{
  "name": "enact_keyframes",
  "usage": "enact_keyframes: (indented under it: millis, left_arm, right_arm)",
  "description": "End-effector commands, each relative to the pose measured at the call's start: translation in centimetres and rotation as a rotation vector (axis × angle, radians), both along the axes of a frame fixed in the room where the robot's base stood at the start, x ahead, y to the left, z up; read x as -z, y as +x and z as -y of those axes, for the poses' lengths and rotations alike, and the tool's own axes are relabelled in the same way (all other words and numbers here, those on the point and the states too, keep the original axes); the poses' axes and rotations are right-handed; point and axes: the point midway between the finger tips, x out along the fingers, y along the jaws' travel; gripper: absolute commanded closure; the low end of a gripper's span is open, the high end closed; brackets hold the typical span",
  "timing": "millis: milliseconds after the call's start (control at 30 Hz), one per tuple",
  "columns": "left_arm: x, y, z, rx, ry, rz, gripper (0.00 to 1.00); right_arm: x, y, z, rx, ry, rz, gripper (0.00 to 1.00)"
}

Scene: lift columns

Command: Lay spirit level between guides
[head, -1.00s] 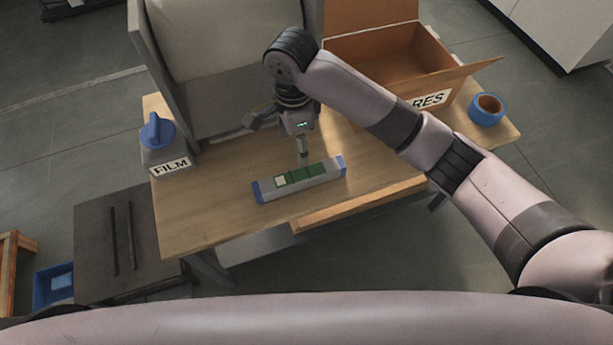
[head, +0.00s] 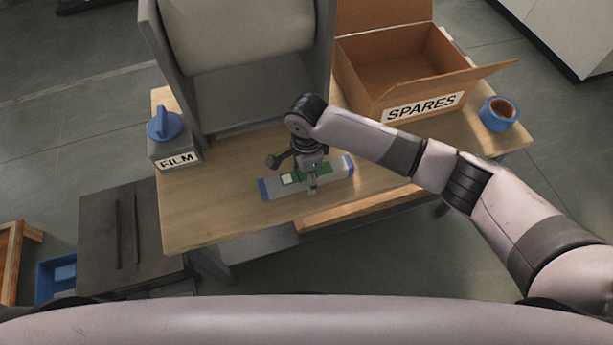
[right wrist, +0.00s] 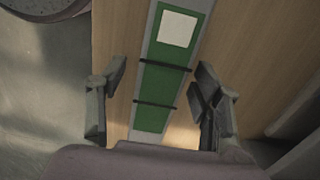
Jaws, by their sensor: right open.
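The spirit level (head: 332,182) is a grey bar with blue ends and a green middle with a pale square. It lies on the wooden table near its front edge. In the right wrist view the level (right wrist: 166,80) runs between my open fingers. My right gripper (head: 300,172) is over the level, with its fingers on either side; in the right wrist view the gripper (right wrist: 160,105) has a gap on both sides of the bar. Two thin dark parallel guides (head: 127,228) lie on the dark low stand (head: 94,240) at left. My left gripper is not in view.
A grey frame with a pale roll (head: 235,35) stands behind. A blue bin (head: 57,275) is beside the stand.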

Motion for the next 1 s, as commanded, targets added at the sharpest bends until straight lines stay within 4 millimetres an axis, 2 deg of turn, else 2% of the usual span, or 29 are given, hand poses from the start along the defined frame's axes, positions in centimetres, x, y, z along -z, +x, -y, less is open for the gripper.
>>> enact_keyframes:
  millis: [267, 1000]
  left_arm:
    - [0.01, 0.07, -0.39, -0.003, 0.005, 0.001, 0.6]
    - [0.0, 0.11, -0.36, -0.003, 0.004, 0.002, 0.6]
  right_arm:
    - [0.19, 0.01, -0.04, -0.001, 0.001, 0.001, 0.41]
    - [0.16, 0.0, -0.04, -0.001, 0.001, 0.001, 0.91]
